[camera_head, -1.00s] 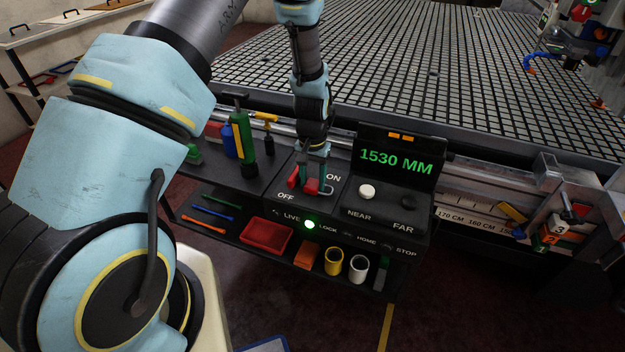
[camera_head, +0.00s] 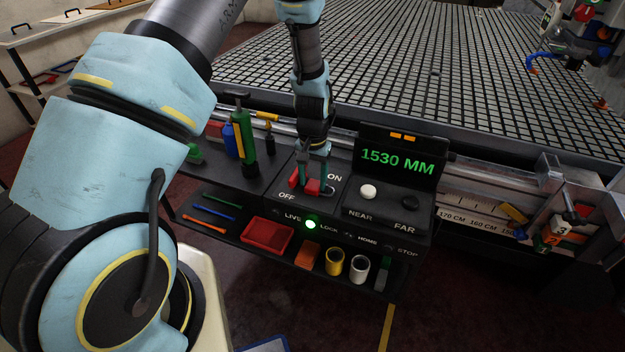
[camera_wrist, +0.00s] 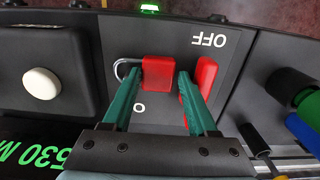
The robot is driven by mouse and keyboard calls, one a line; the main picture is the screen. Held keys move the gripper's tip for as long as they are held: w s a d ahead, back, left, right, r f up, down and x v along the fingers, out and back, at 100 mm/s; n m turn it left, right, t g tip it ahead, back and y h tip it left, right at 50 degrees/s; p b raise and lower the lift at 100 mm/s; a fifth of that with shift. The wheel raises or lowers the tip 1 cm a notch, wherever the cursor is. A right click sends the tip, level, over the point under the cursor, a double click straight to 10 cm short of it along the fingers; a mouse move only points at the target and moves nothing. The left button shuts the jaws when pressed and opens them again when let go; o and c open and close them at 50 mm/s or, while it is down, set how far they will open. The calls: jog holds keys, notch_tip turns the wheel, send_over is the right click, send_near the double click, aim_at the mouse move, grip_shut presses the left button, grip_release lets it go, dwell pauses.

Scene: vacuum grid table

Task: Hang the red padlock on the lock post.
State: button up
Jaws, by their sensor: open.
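The red padlock (camera_head: 313,187) lies on the black switch panel near the ON and OFF labels. In the wrist view its red body (camera_wrist: 158,73) has a grey shackle on the left side. My gripper (camera_head: 313,172) is low over the panel. In the wrist view my gripper (camera_wrist: 158,76) is open, with a teal finger on each side of the padlock body. The left finger covers part of the shackle. A red switch handle (camera_wrist: 206,77) stands close to the right finger, by OFF; it also shows in the head view (camera_head: 294,179). I cannot make out the lock post.
A white knob (camera_head: 367,191) and a black knob (camera_head: 409,202) are on the right panel below the display (camera_head: 398,160). Green and blue bottles (camera_head: 240,140) stand left of the gripper. A red tray (camera_head: 267,236) and cups are on the shelf below.

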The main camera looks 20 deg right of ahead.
notch_tip(320, 180, up, 11)
jog(key=b, duration=0.2)
jog(key=shift+f, duration=0.15)
dwell(0.3)
jog(key=a+r+n, duration=0.2)
jog(key=a+r, duration=0.1)
jog(key=a, duration=0.5)
jog(key=a+r+n, duration=0.2)
jog(key=a+r, duration=0.2)
jog(key=a, duration=0.5)
jog(key=s+a+r+n, duration=0.1)
jog(key=s+a, duration=0.2)
jog(key=a, duration=0.3)
jog(key=s+a+r+n+t, duration=0.1)
jog(key=s+a+r+n, duration=0.1)
jog(key=a, duration=0.5)
jog(key=shift+s+t, duration=0.3)
jog(key=shift+s, duration=0.25)
jog(key=shift+r, duration=0.1)
jog(key=shift+c, duration=0.2)
